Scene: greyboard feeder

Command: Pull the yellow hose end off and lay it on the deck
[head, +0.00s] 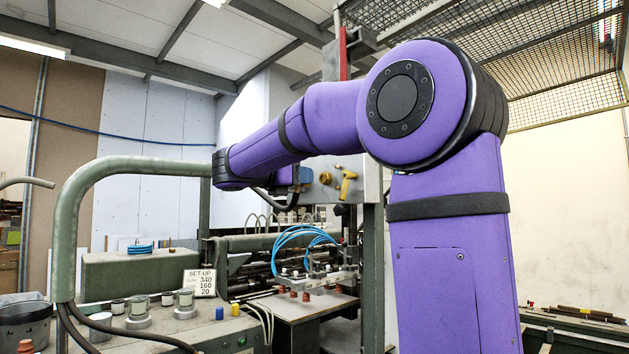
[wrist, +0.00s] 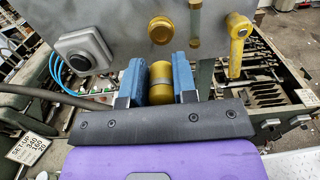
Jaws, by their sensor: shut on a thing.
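My gripper (wrist: 160,70) is shut on the yellow hose end (wrist: 161,84), a short cylinder with a paler band, held between two blue fingers. In the wrist view, a round brass fitting (wrist: 161,30) on the grey panel (wrist: 120,22) stands beyond it, with a strip of panel showing between them. A dark hose (wrist: 75,96) runs in from the left to the gripper. In the head view my gripper (head: 302,176) is partly hidden beside the panel, the hose (head: 283,205) hangs below it, and the brass fitting (head: 326,178) is to its right.
A yellow lever (head: 347,185) sits on the panel right of the fitting. Below are blue looped tubes (head: 300,236) and a flat plate (head: 292,308) with reddish cups above. The front-left top carries jars (head: 139,306), a set-up card (head: 199,282), and blue and yellow caps. A green rail arches there.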

